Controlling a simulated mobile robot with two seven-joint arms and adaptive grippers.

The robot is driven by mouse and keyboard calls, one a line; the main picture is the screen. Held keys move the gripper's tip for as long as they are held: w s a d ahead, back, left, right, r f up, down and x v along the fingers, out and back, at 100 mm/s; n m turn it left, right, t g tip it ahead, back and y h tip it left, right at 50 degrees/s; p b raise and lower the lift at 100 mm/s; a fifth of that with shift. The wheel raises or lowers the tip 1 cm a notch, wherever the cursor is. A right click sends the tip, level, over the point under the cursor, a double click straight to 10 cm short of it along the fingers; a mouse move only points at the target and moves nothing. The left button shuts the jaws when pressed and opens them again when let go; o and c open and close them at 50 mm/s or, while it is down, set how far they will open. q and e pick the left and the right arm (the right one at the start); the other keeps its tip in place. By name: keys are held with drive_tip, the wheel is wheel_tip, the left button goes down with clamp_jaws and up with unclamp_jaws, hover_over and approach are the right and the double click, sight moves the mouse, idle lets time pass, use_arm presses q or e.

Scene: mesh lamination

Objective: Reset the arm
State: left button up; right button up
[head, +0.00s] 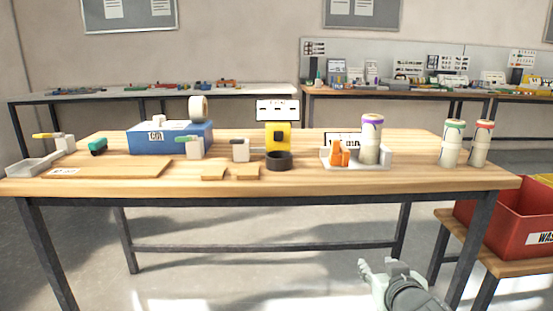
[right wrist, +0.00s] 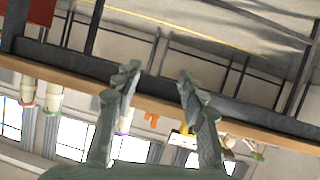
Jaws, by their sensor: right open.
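My right gripper (head: 378,268) is low in front of the wooden table (head: 270,181), near its right end and below the table top. In the right wrist view its two fingers (right wrist: 157,82) stand apart with nothing between them. That view is turned over, with the table's edge running across behind the fingers. The gripper is apart from everything on the table. My left gripper does not show in either view.
A red bin (head: 505,232) stands on a low bench at far right. Floor before the table is clear.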

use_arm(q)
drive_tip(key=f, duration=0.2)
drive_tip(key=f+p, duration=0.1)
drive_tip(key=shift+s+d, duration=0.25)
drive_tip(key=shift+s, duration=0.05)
use_arm(e)
drive_tip(key=s+d+f+g, duration=0.1)
drive_tip(key=s+f+g, duration=0.2)
drive_tip(key=s+f, duration=0.6)
drive_tip(key=s+d+f+n+g, duration=0.1)
drive_tip(key=s+f+g, duration=0.3)
drive_tip(key=s+f, duration=0.6)
drive_tip(key=s+d+f+g, duration=0.3)
drive_tip(key=s+f, duration=0.6)
drive_tip(key=shift+s+f, duration=0.25)
drive_tip(key=shift+s, duration=0.15)
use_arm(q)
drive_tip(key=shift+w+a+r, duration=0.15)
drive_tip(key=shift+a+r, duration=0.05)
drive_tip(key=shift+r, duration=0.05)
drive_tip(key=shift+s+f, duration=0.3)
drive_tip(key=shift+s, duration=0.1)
use_arm(e)
drive_tip(key=shift+a, duration=0.1)
